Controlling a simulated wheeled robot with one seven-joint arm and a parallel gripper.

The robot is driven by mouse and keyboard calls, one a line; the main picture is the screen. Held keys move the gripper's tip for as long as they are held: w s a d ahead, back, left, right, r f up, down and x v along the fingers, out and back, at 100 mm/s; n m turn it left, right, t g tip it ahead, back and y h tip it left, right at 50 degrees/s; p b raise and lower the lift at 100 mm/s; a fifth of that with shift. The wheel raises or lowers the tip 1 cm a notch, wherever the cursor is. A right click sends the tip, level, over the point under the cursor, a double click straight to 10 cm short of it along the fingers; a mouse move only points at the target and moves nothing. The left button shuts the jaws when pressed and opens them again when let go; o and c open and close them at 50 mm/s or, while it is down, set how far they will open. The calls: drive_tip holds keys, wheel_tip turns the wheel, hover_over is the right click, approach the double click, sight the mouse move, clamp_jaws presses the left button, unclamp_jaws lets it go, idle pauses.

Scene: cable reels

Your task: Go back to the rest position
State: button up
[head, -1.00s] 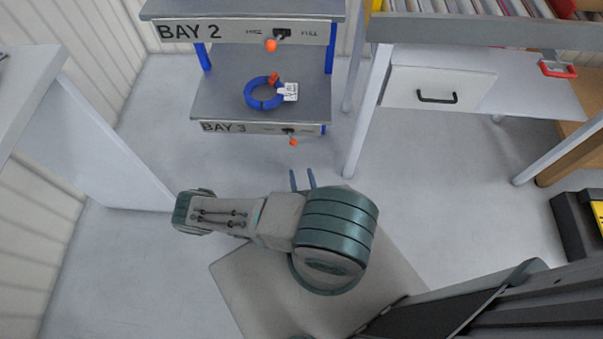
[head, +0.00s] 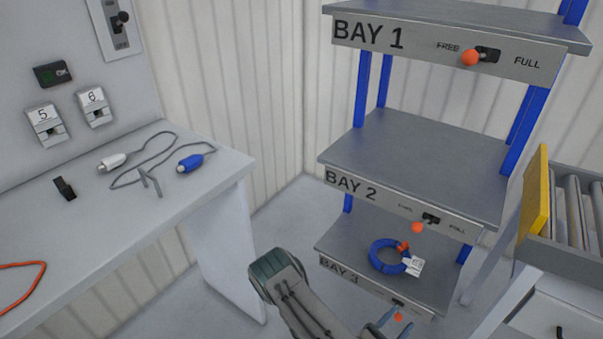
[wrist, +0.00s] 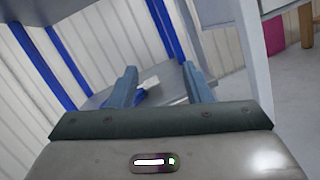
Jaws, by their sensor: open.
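My gripper (head: 388,324) is at the bottom of the head view, in front of the BAY 3 shelf and partly cut off. In the wrist view its two blue-grey fingers (wrist: 160,82) stand apart with nothing held. A blue cable coil (head: 381,264) with an orange-red piece and a white tag (head: 414,265) lies on the BAY 3 shelf (head: 345,240), apart from the fingers. In the wrist view part of the blue coil (wrist: 140,97) shows beyond and between the fingers, mostly hidden.
The rack holds an empty BAY 2 shelf (head: 420,150) and a BAY 1 shelf (head: 450,22) above. A workbench (head: 120,215) at left carries a cable with white and blue connectors (head: 190,163). A roller table (head: 575,255) stands at right. Floor shows between bench and rack.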

drive_tip(key=s+r+m+g+y+p, duration=0.1)
drive_tip(key=s+r+m+g+p, duration=0.25)
drive_tip(key=r+m+g, duration=0.8)
drive_tip(key=s+r+m+g+y+p, duration=0.15)
drive_tip(key=r+m+g+p, duration=0.4)
drive_tip(key=r, duration=0.95)
drive_tip(key=s+a+r+m+t+y+p, duration=0.1)
drive_tip(key=a+r+m+t+y+p, duration=0.1)
drive_tip(key=r, duration=0.6)
drive_tip(key=s+a+r+m+t+y+p, duration=0.1)
drive_tip(key=a+r+t+y+p, duration=0.1)
drive_tip(key=a+r+y, duration=0.3)
drive_tip(key=s+a+r+m+t+y+p, duration=0.1)
drive_tip(key=a+r+y+p, duration=0.3)
drive_tip(key=r, duration=0.9)
drive_tip(key=shift+s+m+t+y, duration=0.35)
drive_tip(key=shift+m+t+y, duration=0.25)
drive_tip(key=shift+m+y, duration=0.35)
